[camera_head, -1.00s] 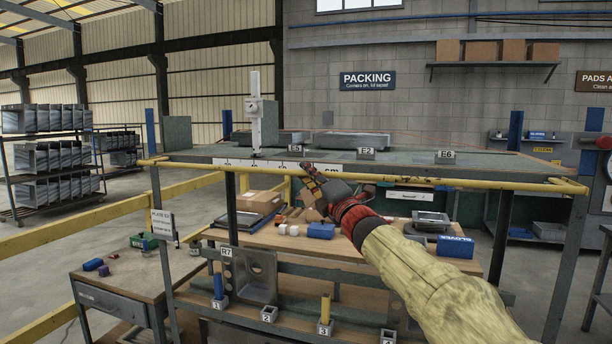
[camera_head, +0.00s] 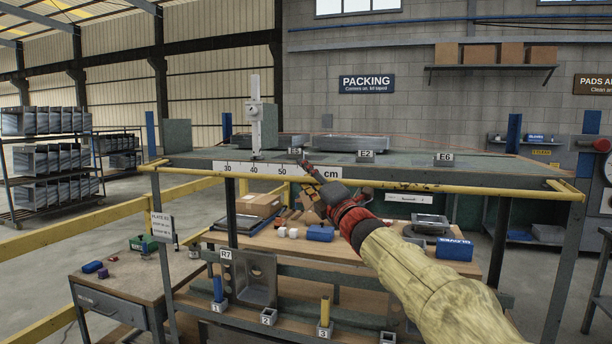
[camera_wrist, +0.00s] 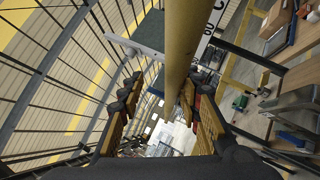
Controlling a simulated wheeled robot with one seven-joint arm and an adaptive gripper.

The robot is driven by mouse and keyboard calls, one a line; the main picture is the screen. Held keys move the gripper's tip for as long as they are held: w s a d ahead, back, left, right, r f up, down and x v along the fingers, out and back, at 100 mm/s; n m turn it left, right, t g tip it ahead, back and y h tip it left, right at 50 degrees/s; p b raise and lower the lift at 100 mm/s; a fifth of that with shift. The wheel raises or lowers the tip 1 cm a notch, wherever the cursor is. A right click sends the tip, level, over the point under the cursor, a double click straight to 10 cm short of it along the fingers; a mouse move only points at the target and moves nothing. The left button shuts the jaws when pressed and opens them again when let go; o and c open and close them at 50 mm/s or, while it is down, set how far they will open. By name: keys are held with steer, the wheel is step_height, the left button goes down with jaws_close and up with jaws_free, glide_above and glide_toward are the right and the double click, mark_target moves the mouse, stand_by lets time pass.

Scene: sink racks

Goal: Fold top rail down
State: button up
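The yellow top rail (camera_head: 430,187) runs along the front edge of the rack's upper shelf, at or just below the white scale strip (camera_head: 263,170). My gripper (camera_head: 307,168) is at the rail near the middle of the shelf front, reaching from the lower right. In the wrist view the rail (camera_wrist: 178,40) runs from the top down between the two fingers of my gripper (camera_wrist: 162,92), nearer the right one. The fingers stand apart with a gap beside the rail. I cannot tell whether either finger touches it.
A white height gauge (camera_head: 255,125) stands on the upper shelf (camera_head: 400,166) behind the rail. Flat plates (camera_head: 352,143) and label blocks also lie there. Below are a wooden bench with boxes, a metal plate (camera_head: 254,277) and numbered sockets. A side table (camera_head: 140,285) is at the left.

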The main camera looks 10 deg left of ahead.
steer(key=shift+r, duration=0.15)
steer(key=shift+s+d+f, duration=0.2)
steer(key=shift+s+d, duration=0.1)
steer(key=shift+d, duration=0.1)
steer(key=v, duration=1.1)
steer(key=shift+f, duration=0.15)
